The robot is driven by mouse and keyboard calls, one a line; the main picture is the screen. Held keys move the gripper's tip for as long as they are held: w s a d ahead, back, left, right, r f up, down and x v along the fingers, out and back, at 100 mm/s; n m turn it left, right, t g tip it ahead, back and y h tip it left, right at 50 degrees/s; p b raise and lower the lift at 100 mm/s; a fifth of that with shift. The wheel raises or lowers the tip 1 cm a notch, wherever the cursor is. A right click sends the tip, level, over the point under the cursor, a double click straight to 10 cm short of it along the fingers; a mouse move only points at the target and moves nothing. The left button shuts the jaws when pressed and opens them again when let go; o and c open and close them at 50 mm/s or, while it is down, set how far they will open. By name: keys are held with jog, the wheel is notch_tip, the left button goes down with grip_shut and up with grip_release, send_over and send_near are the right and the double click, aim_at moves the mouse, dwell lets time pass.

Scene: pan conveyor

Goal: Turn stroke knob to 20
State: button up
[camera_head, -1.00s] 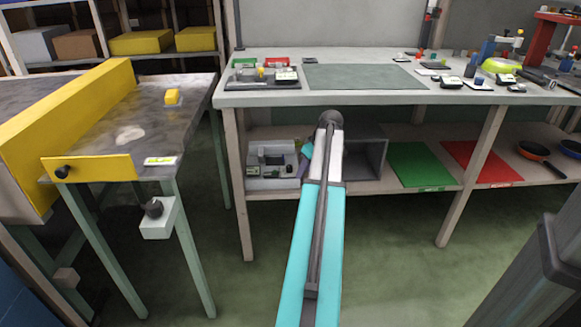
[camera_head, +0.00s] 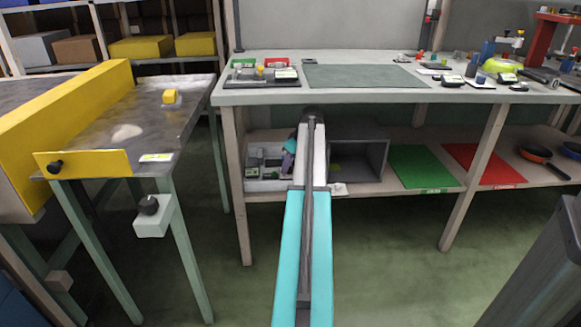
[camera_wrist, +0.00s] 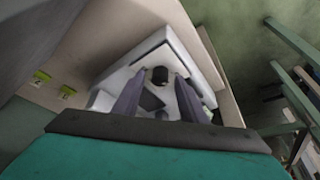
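A grey-white device (camera_head: 266,184) stands on the lower shelf under the bench, partly hidden by my arm. In the wrist view the pale device (camera_wrist: 178,52) carries a dark round knob (camera_wrist: 160,74) and a dark flat rectangle. My gripper (camera_wrist: 158,86) has its two purple fingers apart, one on either side below the knob in the picture; I cannot tell whether they touch it. In the head view one purple finger of my gripper (camera_head: 290,152) shows just at the device. No scale or number is readable.
A grey open box (camera_head: 362,160) stands right of my arm, with a green mat (camera_head: 421,168) and a red mat (camera_head: 480,165) beyond. The bench top (camera_head: 400,96) lies above.

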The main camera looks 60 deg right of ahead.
jog(key=shift+c, duration=0.4)
grip_shut()
